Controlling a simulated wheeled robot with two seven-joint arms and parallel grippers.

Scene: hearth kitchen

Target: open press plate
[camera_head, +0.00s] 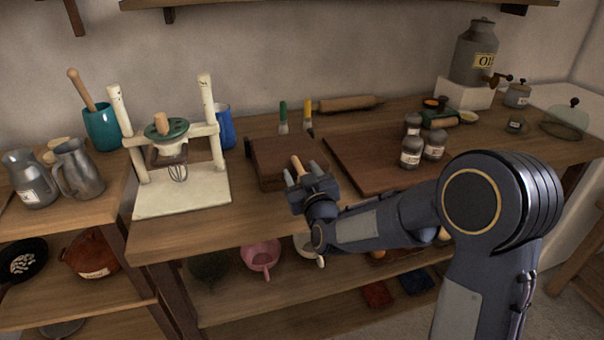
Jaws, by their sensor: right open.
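The press (270,152) is a dark brown, block-like wooden piece on the counter, left of the large board. Its plate looks lowered and flat. A light wooden handle (297,163) shows at its front right. My right gripper (302,174) is open at the front right edge of the press. Its two fingers appear on either side of the handle, but I cannot tell whether they touch it. My forearm and wrist hide part of the counter edge there. My left gripper is not in view.
A cream stand (182,196) with a green disc and whisk stands left of the press. Two brushes (283,118) stand behind it. A large brown board (372,170) and several jars (411,152) are to the right.

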